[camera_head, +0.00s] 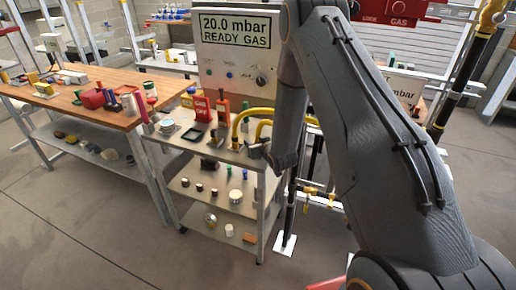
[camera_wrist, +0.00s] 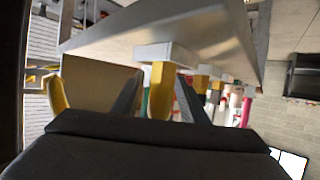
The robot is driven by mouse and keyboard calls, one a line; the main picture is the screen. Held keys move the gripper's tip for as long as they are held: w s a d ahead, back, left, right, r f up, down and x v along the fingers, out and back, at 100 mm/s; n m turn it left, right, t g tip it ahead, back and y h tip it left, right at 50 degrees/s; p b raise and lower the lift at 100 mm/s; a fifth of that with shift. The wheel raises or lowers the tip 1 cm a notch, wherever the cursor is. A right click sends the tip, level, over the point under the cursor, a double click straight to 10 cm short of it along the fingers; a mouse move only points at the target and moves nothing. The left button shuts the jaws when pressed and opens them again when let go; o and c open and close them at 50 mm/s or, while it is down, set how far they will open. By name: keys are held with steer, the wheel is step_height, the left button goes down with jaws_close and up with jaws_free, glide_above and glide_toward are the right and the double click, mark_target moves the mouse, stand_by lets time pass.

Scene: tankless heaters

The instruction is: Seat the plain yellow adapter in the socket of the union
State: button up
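In the wrist view, which looks upside down, a plain yellow piece (camera_wrist: 162,88), likely the adapter, stands on a pale block (camera_wrist: 165,52) at the cart top. My gripper (camera_wrist: 158,80) is open, with one dark finger on each side of the yellow piece. A gap shows at the left finger; I cannot tell whether the right one touches. In the head view my gripper (camera_head: 272,158) is at the right edge of the cart top (camera_head: 222,150), and the yellow piece between its fingers is hidden. I cannot make out the union's socket.
Curved yellow pipes (camera_head: 240,118) stand close by my gripper. A red gas box (camera_head: 202,108) and several small items share the cart top. A white panel (camera_head: 238,55) reading 20.0 mbar stands behind. A wooden bench (camera_head: 120,80) with parts is at left. Open floor lies in front.

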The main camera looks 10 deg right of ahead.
jaws_close()
steer(key=shift+r, duration=0.15)
